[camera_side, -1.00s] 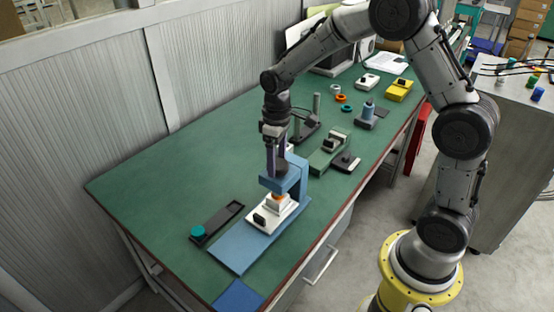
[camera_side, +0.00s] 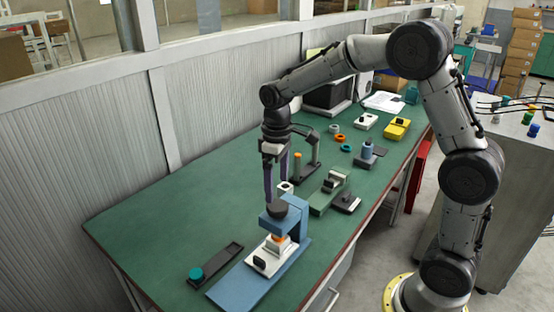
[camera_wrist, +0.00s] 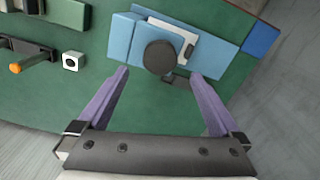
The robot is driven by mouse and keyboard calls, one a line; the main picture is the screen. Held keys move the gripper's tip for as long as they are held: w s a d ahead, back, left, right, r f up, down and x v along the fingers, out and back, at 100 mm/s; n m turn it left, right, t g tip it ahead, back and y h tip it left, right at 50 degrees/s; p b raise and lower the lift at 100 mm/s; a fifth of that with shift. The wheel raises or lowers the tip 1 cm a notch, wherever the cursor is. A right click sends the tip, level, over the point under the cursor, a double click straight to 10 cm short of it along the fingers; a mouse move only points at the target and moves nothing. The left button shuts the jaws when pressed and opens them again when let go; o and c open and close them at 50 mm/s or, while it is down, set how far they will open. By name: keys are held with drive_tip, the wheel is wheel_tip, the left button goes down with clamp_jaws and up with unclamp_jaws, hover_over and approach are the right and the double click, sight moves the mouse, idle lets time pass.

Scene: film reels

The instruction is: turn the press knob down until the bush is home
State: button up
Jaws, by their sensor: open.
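The blue press (camera_side: 298,218) stands on the green bench, with its dark round knob (camera_side: 277,208) on top. In the wrist view the knob (camera_wrist: 159,57) lies just beyond and between the fingertips. My gripper (camera_side: 275,190) is open and empty, pointing down above the knob and apart from it. Its purple fingers (camera_wrist: 162,76) are spread wider than the knob. Under the press arm an orange piece (camera_side: 278,238), apparently the bush, shows above a white block (camera_side: 264,262). How deep it sits cannot be told. The wrist view hides it.
A black tray with a teal round piece (camera_side: 196,274) lies left of the press. Behind stand a dark stand with an orange-topped post (camera_side: 297,165), a green fixture (camera_side: 328,193) and a yellow box (camera_side: 397,128). The bench's left middle is clear.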

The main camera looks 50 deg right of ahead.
sight(277, 205)
wheel_tip(277, 205, up, 8)
drive_tip(key=shift+f, duration=0.25)
drive_tip(key=s+a+r+t, duration=0.2)
drive_tip(key=s+r+t, duration=0.1)
drive_tip(key=s+r, duration=0.7)
drive_tip(key=s+f+m+t, duration=0.1)
drive_tip(key=s+f, duration=0.3)
drive_tip(key=s, duration=0.3)
drive_tip(key=s+a+f+m+t, duration=0.1)
drive_tip(key=s+f, duration=0.3)
drive_tip(key=s, duration=0.2)
drive_tip(key=shift+s+f+m+t, duration=0.2)
drive_tip(key=shift+s+m+t, duration=0.1)
drive_tip(key=shift+s+m, duration=0.1)
idle(0.4)
